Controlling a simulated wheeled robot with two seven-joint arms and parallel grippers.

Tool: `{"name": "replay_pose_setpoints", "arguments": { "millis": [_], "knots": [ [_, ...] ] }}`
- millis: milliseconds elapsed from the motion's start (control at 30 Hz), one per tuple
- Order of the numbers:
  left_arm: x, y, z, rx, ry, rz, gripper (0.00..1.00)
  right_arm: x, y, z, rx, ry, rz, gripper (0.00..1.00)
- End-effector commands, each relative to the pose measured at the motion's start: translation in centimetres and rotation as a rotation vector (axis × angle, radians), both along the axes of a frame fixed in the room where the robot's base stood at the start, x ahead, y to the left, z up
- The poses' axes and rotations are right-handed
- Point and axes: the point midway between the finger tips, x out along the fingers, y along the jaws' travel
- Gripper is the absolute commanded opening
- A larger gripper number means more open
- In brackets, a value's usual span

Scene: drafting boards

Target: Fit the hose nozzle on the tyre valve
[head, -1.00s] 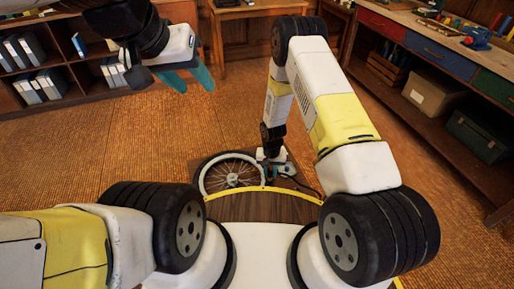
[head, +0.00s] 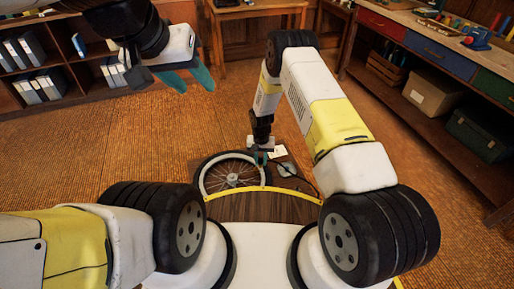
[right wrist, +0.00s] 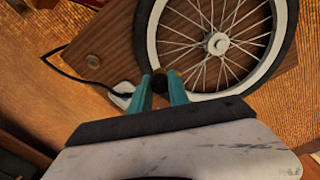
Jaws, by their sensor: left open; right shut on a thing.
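A spoked wheel with a black tyre (head: 210,164) and white rim lies on a dark wooden board (head: 230,208); the tyre also shows in the right wrist view (right wrist: 143,35). My right gripper (head: 261,159) is at the tyre's right edge. In the right wrist view its teal fingers (right wrist: 160,86) are shut on a small dark round thing, apparently the hose nozzle (right wrist: 159,85), beside the tyre. The fingers hide most of it. I cannot make out the valve or whether the nozzle touches it. My left gripper (head: 188,80) is open and empty, far from the wheel.
Shelves (head: 62,60) and a workbench (head: 425,45) stand beyond open floor.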

Motion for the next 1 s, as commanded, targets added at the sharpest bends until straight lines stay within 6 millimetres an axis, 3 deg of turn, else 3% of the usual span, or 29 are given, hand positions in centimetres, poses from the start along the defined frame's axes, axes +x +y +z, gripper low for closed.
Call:
{"name": "replay_pose_setpoints", "arguments": {
  "millis": [533,1000],
  "knots": [
    [0.0,0.0,0.0,0.0,0.0,0.0,0.44,3.6,2.2,0.0,0.001,-0.001,0.0,0.0],
    [0.0,0.0,0.0,0.0,0.0,0.0,0.44,3.9,2.4,-0.2,0.0,0.0,0.0,0.0]
  ]
}}
